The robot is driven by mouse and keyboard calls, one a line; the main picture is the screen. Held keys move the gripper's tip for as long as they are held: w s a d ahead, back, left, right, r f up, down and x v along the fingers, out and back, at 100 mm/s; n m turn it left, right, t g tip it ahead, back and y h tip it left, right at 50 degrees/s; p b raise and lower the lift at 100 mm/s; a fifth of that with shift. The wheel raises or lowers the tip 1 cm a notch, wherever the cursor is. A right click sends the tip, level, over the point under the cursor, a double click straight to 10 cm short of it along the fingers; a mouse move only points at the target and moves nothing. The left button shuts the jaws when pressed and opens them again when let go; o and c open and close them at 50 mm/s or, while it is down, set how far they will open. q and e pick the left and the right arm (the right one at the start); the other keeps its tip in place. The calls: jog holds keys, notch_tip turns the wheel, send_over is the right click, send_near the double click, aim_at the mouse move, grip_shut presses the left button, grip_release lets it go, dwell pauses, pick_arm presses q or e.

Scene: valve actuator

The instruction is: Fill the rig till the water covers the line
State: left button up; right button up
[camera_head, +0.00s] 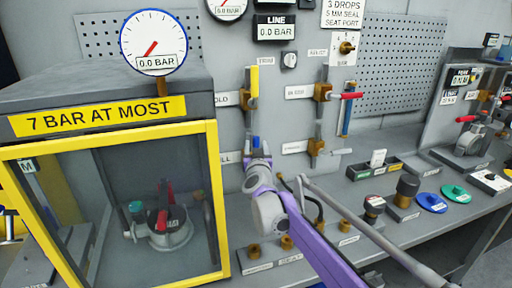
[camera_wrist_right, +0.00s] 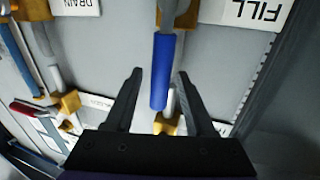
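The fill valve's blue handle (camera_wrist_right: 160,72) hangs between the fingers of my right gripper (camera_wrist_right: 156,76) in the right wrist view. The fingers stand apart with a gap on each side of the handle. In the head view, my right gripper (camera_head: 257,155) is at the panel, near the partly hidden FILL label, with the blue handle (camera_head: 256,142) just at it. The rig is a yellow-framed box (camera_head: 213,205) with a clear front, holding a valve body (camera_head: 170,232) with red handles. I cannot make out water or a line inside. My left gripper is not in view.
A gauge (camera_head: 153,42) reading 0.0 BAR stands above the box. Other panel valves have a yellow handle (camera_head: 252,80), a red handle (camera_head: 350,96) and a blue lower handle (camera_head: 346,122). The bench holds a divided tray (camera_head: 362,172) and several fittings.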

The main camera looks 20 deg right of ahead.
grip_shut()
dwell(1.2)
